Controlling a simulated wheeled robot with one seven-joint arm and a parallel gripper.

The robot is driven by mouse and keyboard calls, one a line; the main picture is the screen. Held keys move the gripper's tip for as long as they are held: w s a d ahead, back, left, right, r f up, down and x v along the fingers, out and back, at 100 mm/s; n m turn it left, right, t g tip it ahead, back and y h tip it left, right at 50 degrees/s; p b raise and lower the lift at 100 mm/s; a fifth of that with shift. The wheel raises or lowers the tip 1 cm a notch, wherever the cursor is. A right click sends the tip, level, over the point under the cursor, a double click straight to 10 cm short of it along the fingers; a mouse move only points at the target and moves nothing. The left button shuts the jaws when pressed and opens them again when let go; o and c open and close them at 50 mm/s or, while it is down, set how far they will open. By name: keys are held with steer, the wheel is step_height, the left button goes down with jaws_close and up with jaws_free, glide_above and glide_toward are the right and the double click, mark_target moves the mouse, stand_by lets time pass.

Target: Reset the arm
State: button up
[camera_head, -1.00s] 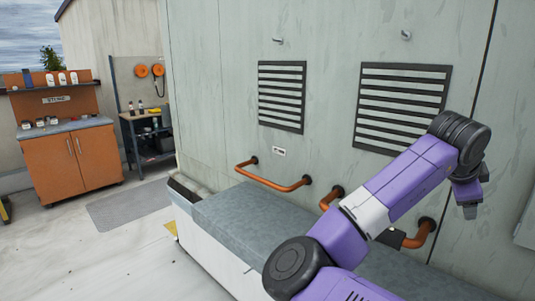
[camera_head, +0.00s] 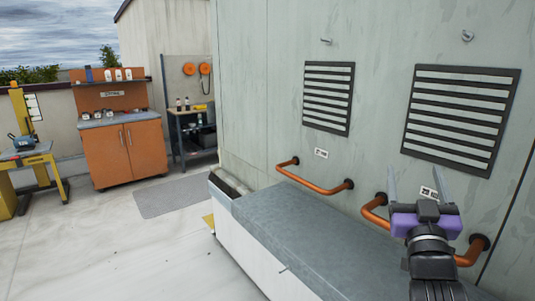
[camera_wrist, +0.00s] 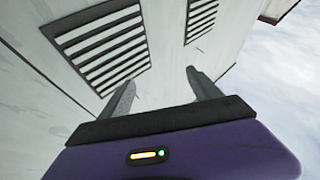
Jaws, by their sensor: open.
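My gripper (camera_head: 420,187) is at the lower right of the head view, with its two grey fingers pointing up and spread apart. It is open, with nothing between the fingers. It stands in front of the pale green cooler wall (camera_head: 250,100) and one of the copper pipes (camera_head: 372,214). In the wrist view my gripper (camera_wrist: 162,92) also shows open and empty, with the wall and its louvred vents beyond the fingers. Most of my arm is out of the head view.
A grey ledge (camera_head: 300,235) runs below the copper pipes. Two louvred vents (camera_head: 328,97) are on the wall. An orange cabinet (camera_head: 125,155), a dark shelf (camera_head: 195,135) and a yellow stand (camera_head: 35,160) are at the back left.

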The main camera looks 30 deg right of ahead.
steer(key=s+a+f+n+t+y, duration=0.2)
steer(key=s+a+f+n+y, duration=0.15)
steer(key=a+f+y, duration=0.6)
steer(key=s+a+f+n+t+y, duration=0.2)
steer(key=a+f+n+t+y, duration=0.25)
steer(key=a, duration=0.85)
steer(key=s+a+f+g+y, duration=0.1)
steer(key=s+a+f+g, duration=0.2)
steer(key=s+a+f, duration=0.2)
steer(key=s+a+f+g+y, duration=0.2)
steer(key=s+a+f+g, duration=0.2)
steer(key=s+f, duration=0.5)
steer(key=s+a, duration=0.2)
steer(key=s, duration=0.3)
steer(key=shift+s+a, duration=0.15)
steer(key=shift+a, duration=0.15)
steer(key=shift+f+g, duration=0.1)
steer(key=shift+g, duration=0.15)
